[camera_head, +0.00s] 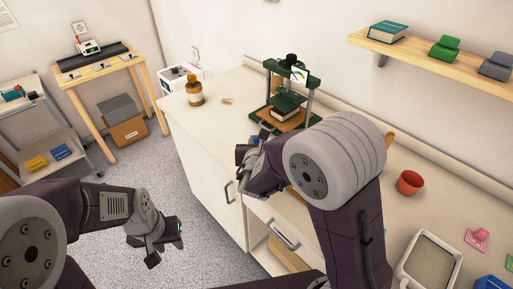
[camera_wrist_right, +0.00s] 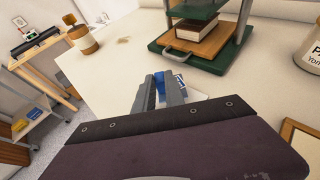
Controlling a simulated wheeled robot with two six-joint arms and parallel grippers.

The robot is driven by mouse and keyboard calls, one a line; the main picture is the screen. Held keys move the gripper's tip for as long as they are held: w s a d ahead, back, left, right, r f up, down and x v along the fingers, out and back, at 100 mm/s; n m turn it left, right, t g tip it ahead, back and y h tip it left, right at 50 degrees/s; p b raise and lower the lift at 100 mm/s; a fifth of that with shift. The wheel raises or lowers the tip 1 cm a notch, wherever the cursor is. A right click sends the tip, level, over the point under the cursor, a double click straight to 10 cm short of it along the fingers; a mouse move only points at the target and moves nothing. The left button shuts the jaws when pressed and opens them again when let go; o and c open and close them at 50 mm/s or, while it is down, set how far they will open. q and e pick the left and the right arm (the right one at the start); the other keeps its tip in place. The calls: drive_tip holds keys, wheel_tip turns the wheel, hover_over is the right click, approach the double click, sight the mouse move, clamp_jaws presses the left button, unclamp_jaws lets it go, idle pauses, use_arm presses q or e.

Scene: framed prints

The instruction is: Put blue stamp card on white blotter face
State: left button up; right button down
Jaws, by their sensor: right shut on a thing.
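My right gripper (camera_head: 247,153) is over the counter, in front of the green press. In the right wrist view its fingers (camera_wrist_right: 160,88) are shut on a small blue piece (camera_wrist_right: 160,80), which looks like part of the blue stamp card. A blue and white patch (camera_wrist_right: 180,82) shows just right of the fingers. A pale flat edge (camera_wrist_right: 197,97) shows beside them and may be the white blotter face; the gripper hides most of it. I cannot tell whether the blue piece touches it. My left gripper (camera_head: 165,245) is empty and open above the floor at lower left.
The green press (camera_head: 290,95) holds a book on a board. A brown bottle (camera_head: 194,90) stands left of it. At right are a red cup (camera_head: 409,182), a grey-lined tray (camera_head: 430,262) and a pink stamp piece (camera_head: 478,237). A shelf (camera_head: 430,60) hangs above.

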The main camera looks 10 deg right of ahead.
wheel_tip(320, 180, down, 2)
drive_tip(key=shift+f, duration=0.1)
drive_tip(key=shift+w+f, duration=0.1)
drive_tip(key=shift+f, duration=0.15)
drive_tip(key=shift+f+b, duration=0.15)
drive_tip(key=shift+b, duration=0.2)
drive_tip(key=c, duration=1.4)
unclamp_jaws()
